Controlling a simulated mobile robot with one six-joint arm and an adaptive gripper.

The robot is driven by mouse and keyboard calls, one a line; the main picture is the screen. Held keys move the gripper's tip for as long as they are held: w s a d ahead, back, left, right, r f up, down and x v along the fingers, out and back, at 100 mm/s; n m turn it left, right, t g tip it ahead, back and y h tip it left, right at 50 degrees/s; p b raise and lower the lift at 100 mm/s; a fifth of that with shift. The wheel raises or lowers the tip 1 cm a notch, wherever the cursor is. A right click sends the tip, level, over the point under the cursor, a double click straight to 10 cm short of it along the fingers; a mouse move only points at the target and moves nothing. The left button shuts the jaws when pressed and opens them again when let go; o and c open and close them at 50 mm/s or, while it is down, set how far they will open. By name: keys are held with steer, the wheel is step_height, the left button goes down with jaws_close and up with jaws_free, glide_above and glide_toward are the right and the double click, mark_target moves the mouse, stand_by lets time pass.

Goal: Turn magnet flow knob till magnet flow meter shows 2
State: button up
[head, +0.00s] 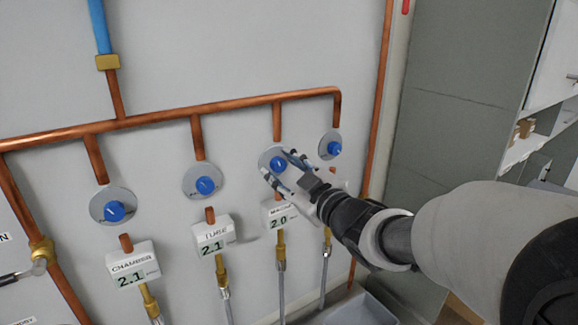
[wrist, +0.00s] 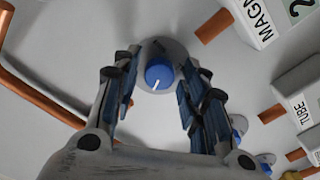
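The blue magnet flow knob (head: 278,163) sits on a round grey plate, on a copper pipe branch above the magnet flow meter. The white magnet flow meter (head: 276,213) has a partly hidden label, and its display reads 2.0. In the wrist view the knob (wrist: 158,73) shows a white pointer line, and the meter (wrist: 268,18) is at the upper right. My gripper (head: 282,167) is at this knob. In the wrist view my gripper (wrist: 158,82) is open, one finger on each side of the knob, with visible gaps and nothing held.
The tube meter (head: 214,236) and chamber meter (head: 132,266) both read 2.1, under their own blue knobs (head: 205,185) and (head: 114,211). Another blue knob (head: 334,148) is close on the right. Copper pipes (head: 230,105) run along the wall. A grey cabinet (head: 455,100) stands right.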

steer(key=shift+o, duration=0.5)
steer(key=shift+s+d, duration=0.3)
steer(key=shift+s, duration=0.05)
steer(key=v, duration=1.1)
